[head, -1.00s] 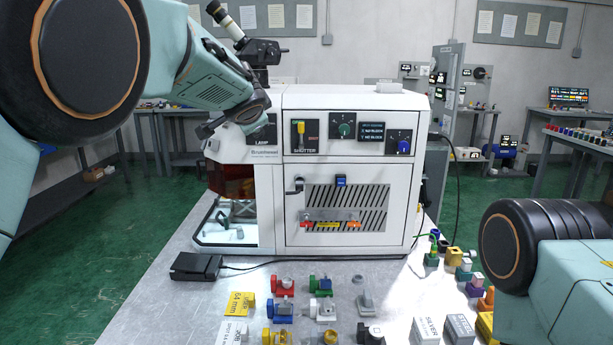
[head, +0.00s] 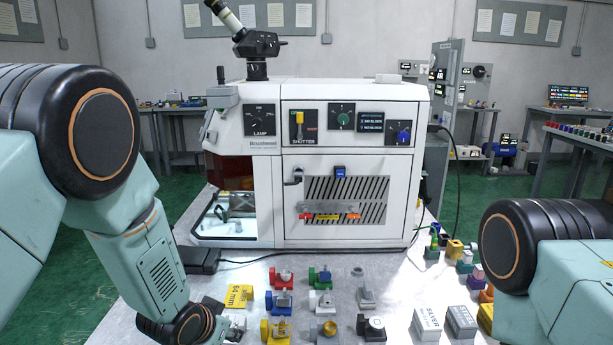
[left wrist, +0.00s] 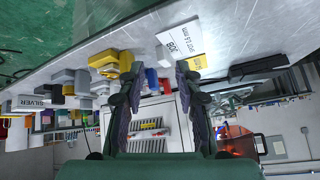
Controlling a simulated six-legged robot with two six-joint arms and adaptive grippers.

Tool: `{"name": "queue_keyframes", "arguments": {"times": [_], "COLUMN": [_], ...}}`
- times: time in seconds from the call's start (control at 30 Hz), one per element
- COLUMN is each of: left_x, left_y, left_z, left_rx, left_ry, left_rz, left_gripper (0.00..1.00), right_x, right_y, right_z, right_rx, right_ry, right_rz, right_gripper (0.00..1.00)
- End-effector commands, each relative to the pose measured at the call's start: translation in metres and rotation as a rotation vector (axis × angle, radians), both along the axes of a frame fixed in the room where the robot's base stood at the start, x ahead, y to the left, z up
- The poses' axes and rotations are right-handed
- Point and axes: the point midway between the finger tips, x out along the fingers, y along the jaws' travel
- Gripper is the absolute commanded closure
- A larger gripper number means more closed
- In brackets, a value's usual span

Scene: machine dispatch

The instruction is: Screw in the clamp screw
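My left gripper (left wrist: 157,88) is open and empty in the left wrist view, with its two dark fingers spread apart. In the head view its arm reaches down at the lower left, and the fingertips are out of view. A white machine (head: 345,150) stands at the back of the table. Its lower left chamber (head: 228,228) holds a small dark fixture (head: 238,204), too small to make out a clamp screw. Several small coloured clamp-like parts, red (head: 282,279), blue (head: 279,302) and yellow (head: 275,332), stand in front. I cannot tell which thing is the clamp screw. My right gripper is not in view.
A yellow card (head: 239,296) lies left of the coloured parts, and a white job card shows in the left wrist view (left wrist: 178,40). Two grey-white blocks (head: 461,322) stand at the front right. A black pedal (head: 203,261) with a cable lies before the machine.

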Motion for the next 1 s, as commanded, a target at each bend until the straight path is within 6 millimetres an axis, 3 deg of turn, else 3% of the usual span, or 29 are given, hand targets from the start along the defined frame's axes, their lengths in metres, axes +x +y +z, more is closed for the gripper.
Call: {"name": "queue_keyframes", "arguments": {"times": [0.03,0.1,0.4,0.8,0.9,1.0], "left_x": [-0.021,-0.047,-0.167,-0.339,-0.366,-0.38], "left_y": [0.005,0.011,0.038,0.062,0.062,0.063], "left_z": [-0.02,-0.041,-0.113,-0.167,-0.178,-0.187], "left_rx": [-0.015,-0.032,-0.063,-0.026,-0.021,-0.019], "left_ry": [0.037,0.079,0.27,0.591,0.651,0.683], "left_rz": [0.029,0.07,0.247,0.423,0.438,0.446], "left_gripper": [0.66,0.66,0.66,0.66,0.66,0.65], "right_x": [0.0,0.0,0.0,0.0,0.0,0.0], "right_y": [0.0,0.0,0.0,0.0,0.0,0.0], "right_z": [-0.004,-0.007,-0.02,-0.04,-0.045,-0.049], "right_rx": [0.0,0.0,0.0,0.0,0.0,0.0], "right_ry": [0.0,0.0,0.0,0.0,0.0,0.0], "right_rz": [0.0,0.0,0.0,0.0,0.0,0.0], "right_gripper": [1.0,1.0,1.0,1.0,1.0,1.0]}}
